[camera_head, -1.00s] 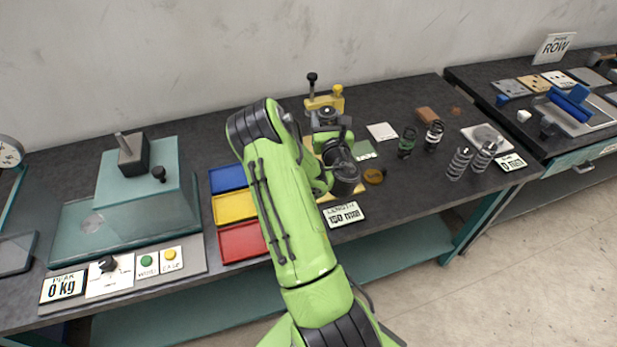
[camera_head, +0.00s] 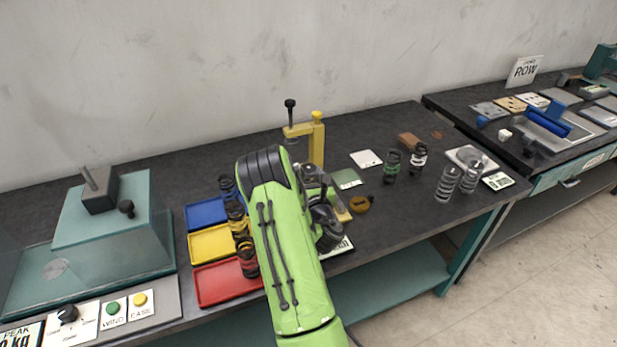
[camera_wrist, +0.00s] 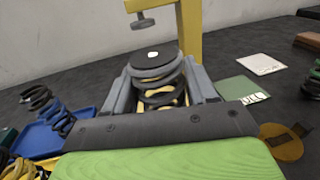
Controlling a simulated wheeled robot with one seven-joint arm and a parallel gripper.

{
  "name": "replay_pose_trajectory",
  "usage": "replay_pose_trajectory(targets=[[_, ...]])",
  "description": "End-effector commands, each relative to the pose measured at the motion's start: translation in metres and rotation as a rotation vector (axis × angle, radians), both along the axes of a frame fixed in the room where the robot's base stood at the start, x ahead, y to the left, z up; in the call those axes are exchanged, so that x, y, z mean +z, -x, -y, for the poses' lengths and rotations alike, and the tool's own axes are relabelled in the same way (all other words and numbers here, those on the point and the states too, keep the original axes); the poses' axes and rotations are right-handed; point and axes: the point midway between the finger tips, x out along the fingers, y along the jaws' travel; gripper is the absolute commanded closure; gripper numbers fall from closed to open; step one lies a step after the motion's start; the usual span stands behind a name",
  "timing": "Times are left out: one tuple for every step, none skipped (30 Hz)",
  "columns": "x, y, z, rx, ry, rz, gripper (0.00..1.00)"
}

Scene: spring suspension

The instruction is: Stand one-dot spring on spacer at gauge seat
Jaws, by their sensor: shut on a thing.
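In the wrist view, a dark coil spring (camera_wrist: 155,78) stands upright between the fingers of my gripper (camera_wrist: 160,85). Its black top carries one white dot. My gripper is shut on this spring. The yellow gauge (camera_wrist: 190,30) rises just behind it, with its screw and pad above and beyond the spring's top. The gauge also shows in the head view (camera_head: 317,140), where my arm hides the held spring. Yellow shows through the spring's lower coils. What lies under the spring is hidden, so I cannot tell whether a spacer is there.

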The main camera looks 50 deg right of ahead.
Motion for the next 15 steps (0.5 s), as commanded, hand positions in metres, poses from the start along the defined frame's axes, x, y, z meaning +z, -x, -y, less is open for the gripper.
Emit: replay_pose_trajectory(targets=[[-0.0021, -0.0002, -0.0001, 0.001, 0.001, 0.0, 0.83], [-0.0027, -0.0003, -0.0002, 0.001, 0.001, 0.0, 0.83], [-0.0035, -0.0004, -0.0002, 0.001, 0.001, 0.0, 0.83], [-0.0042, -0.0004, -0.0002, 0.001, 0.001, 0.0, 0.83], [-0.0048, -0.0004, -0.0002, 0.001, 0.001, 0.0, 0.83], [-0.0056, -0.0004, -0.0002, 0.001, 0.001, 0.001, 0.83], [-0.0062, -0.0003, -0.0002, 0.001, 0.001, 0.001, 0.83], [-0.0069, -0.0003, -0.0002, 0.001, 0.001, 0.001, 0.83], [-0.0076, -0.0002, -0.0001, 0.0, 0.001, 0.001, 0.83], [-0.0082, -0.0001, 0.0, 0.0, 0.001, 0.001, 0.83], [-0.0081, -0.0001, 0.0001, 0.0, 0.001, 0.001, 0.83], [-0.0074, 0.0, 0.0001, 0.0, 0.001, 0.001, 0.83], [-0.0076, 0.0001, 0.0001, -0.001, -0.001, 0.001, 0.42], [-0.0074, 0.0001, 0.0001, -0.001, -0.001, 0.001, 0.37], [-0.0073, 0.0001, 0.0001, -0.001, -0.001, 0.001, 0.31]])
